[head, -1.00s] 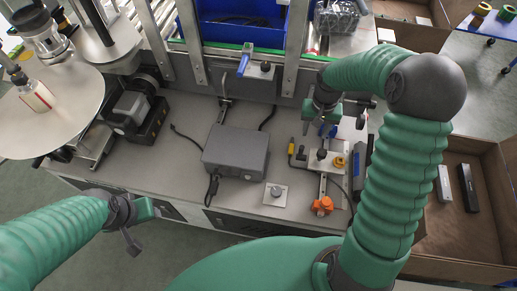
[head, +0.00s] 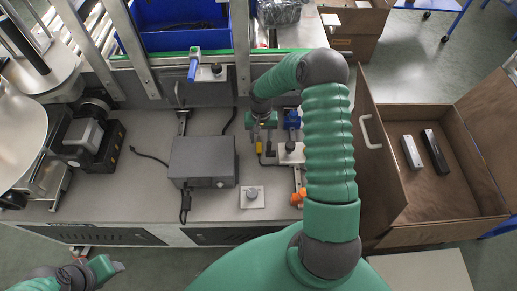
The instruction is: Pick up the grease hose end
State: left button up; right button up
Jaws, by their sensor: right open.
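What looks like the grease hose end, a small yellow tip (head: 258,148) on a thin dark hose, is on the grey bench top, left of a pale metal block (head: 291,153). My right gripper (head: 262,126) is open, its green fingers close above the yellow tip in the picture. I cannot tell whether they touch it. My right forearm hides part of the bench and hose. My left gripper (head: 112,267) is low at the left, away from the bench parts; its jaw opening cannot be made out.
A grey box (head: 203,161) with cables stands left of the hose. A small plate with a knob (head: 252,195) lies in front. An orange knob (head: 298,197) and a blue part (head: 291,118) are near my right arm. A brown crate (head: 433,205) stands at the right.

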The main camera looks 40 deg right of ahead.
aim_at(259, 146)
jog(key=f, duration=0.2)
jog(key=a+f+b, duration=0.1)
jog(key=f, duration=0.1)
jog(key=shift+f, duration=0.25)
jog(key=shift+w+d+f, duration=0.15)
jog(key=shift+f, duration=0.15)
jog(key=shift+r, duration=0.1)
grip_shut()
